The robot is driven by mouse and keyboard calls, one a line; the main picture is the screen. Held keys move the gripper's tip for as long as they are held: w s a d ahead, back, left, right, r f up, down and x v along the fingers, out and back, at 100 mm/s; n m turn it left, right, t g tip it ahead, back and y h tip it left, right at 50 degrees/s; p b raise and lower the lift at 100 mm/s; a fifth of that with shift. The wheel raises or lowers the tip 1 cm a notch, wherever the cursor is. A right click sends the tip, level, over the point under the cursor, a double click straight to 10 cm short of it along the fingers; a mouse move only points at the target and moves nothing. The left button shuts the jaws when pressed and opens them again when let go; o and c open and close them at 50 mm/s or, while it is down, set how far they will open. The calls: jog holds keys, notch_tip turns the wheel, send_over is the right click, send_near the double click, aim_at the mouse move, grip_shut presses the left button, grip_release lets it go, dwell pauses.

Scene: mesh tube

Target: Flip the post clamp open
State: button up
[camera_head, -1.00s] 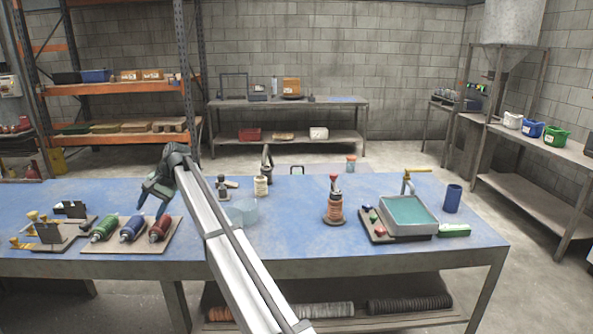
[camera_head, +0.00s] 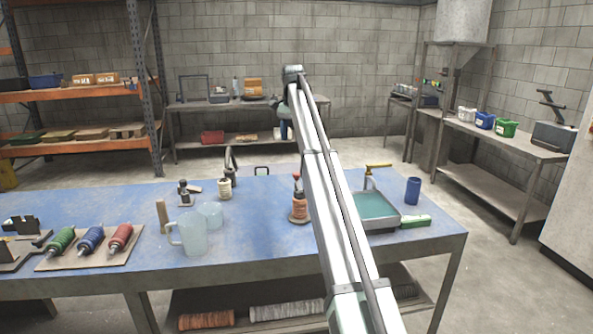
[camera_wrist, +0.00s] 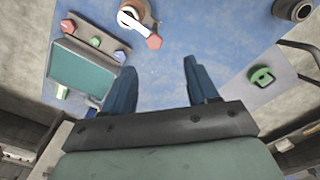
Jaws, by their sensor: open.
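No part is clearly recognisable as the post clamp. The likeliest is an orange-and-dark round post with a red-tipped lever (camera_head: 299,207), upright on the blue table just left of my arm. In the wrist view the lever's red tip (camera_wrist: 153,41) shows at the top, beside a white bar; the post is partly cut off by the frame edge. My gripper (camera_wrist: 160,70) is open and empty, its two blue fingers apart above the table's far side. In the head view the gripper is mostly hidden behind my arm.
A teal-filled tray (camera_head: 398,222) stands right of the post, partly behind my arm. A green part (camera_wrist: 262,78) lies on a pale mat. A clear pitcher (camera_head: 190,236), a jar (camera_head: 225,188) and a dark hooked tool (camera_head: 230,160) stand left. A blue cup (camera_head: 413,190) stands right.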

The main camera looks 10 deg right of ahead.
aim_at(297, 173)
jog(key=f, duration=0.4)
jog(key=d+f, duration=0.1)
jog(key=f, duration=0.8)
jog(key=shift+d+f, duration=0.2)
jog(key=shift+d, duration=0.05)
grip_shut()
dwell(0.5)
